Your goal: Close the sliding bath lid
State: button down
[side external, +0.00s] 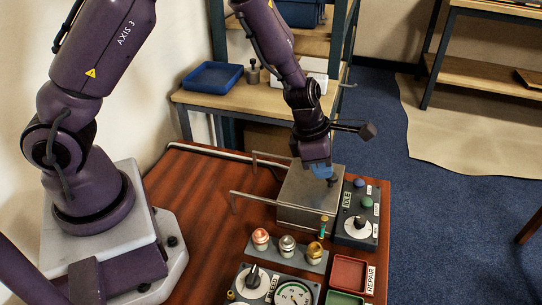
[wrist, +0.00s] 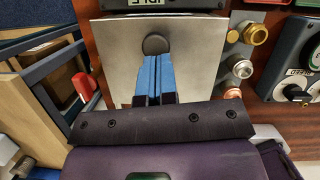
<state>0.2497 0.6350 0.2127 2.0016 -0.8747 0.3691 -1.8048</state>
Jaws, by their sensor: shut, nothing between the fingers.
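The bath is a grey metal box (side external: 300,216) on the red-brown bench, with a flat grey lid (side external: 297,185) over its top; no opening into the bath shows. The lid fills the upper middle of the wrist view (wrist: 115,65). A dark round knob (side external: 332,182) stands near the lid's right edge; it also shows in the wrist view (wrist: 155,44). My gripper (side external: 323,171) has blue fingers, pressed together and empty. In the wrist view the fingertips (wrist: 154,60) are right at the knob's near side; I cannot tell if they touch it.
Two bare rails (side external: 252,197) run left from the box. A control panel marked IDLE (side external: 357,215) stands close on the right. A rack of copper, silver and brass fittings (side external: 287,247) is in front. Red (side external: 349,272) and green trays and a dial panel (side external: 270,285) lie nearer.

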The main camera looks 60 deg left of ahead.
aim_at(299, 183)
jog(key=s+a, duration=0.2)
jog(key=s, duration=0.1)
jog(key=shift+s+a+r, duration=0.25)
jog(key=shift+a+r, duration=0.05)
jog(key=shift+r, duration=0.1)
jog(key=s+a+r+m+t+y, duration=0.1)
jog(key=s+r+m, duration=0.8)
jog(key=m, duration=0.5)
jog(key=s+a+r+m+t+y, duration=0.1)
jog(key=s+a+r+m, duration=0.1)
jog(key=s+r+m, duration=0.7)
jog(key=shift+r+m+t, duration=0.3)
jog(key=shift+r+m, duration=2.5)
jog(key=shift+m, duration=0.2)
